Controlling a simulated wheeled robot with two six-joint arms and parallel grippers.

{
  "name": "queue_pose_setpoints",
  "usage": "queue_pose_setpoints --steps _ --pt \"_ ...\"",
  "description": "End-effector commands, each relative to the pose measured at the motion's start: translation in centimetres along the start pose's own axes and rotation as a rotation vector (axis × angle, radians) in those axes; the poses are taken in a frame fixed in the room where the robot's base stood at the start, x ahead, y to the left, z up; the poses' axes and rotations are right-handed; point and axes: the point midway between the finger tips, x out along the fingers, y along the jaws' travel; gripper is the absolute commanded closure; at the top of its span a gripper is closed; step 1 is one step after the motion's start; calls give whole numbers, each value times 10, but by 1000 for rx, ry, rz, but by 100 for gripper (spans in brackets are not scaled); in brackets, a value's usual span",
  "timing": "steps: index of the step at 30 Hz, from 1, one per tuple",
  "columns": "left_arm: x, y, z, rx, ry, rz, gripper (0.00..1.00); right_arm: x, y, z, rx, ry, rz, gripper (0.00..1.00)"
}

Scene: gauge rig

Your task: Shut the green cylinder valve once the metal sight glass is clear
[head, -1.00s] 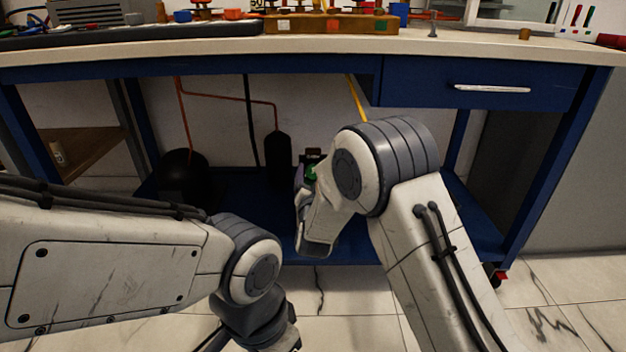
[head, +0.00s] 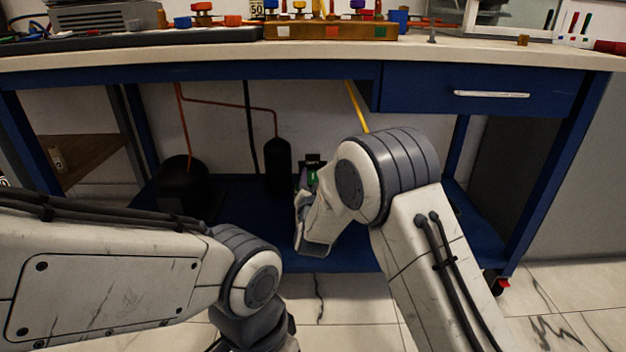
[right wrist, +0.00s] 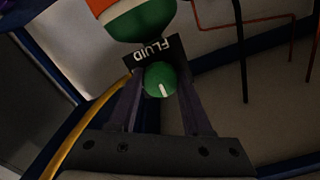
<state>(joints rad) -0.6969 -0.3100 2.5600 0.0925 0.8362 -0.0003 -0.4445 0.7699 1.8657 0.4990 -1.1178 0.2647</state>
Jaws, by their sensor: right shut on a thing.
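The green valve knob (right wrist: 160,80), round with a white mark, sits between the fingers of my right gripper (right wrist: 159,88) in the right wrist view. The gripper is shut on it. A black plate lettered FLUID (right wrist: 152,52) is just behind the knob. In the head view, a bit of green (head: 312,177) shows under the bench, and my right arm hides most of the spot. My left arm comes in at lower left, and its gripper is out of the picture. I cannot make out the metal sight glass in either view.
The workbench (head: 250,72) spans the head view, with a brass block (head: 330,30) and several coloured knobs on top. Below, a round black tank (head: 183,185) and a slim black cylinder (head: 277,165) stand on the blue shelf (head: 350,257). A yellow hose (head: 356,105) hangs down.

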Motion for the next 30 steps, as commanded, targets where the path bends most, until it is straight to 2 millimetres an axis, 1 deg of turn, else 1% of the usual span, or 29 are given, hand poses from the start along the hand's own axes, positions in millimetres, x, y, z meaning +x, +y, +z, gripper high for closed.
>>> queue_pose_setpoints --steps 8,20,30 --pt "7 0 0 0 0 0 20 0 1 2 148 0 -1 100" --pt "26 -2 1 0 0 0 20 -1 2 3 518 0 -1 100" --pt "48 -4 3 0 0 0 20 -1 3 4 842 -1 -2 100"
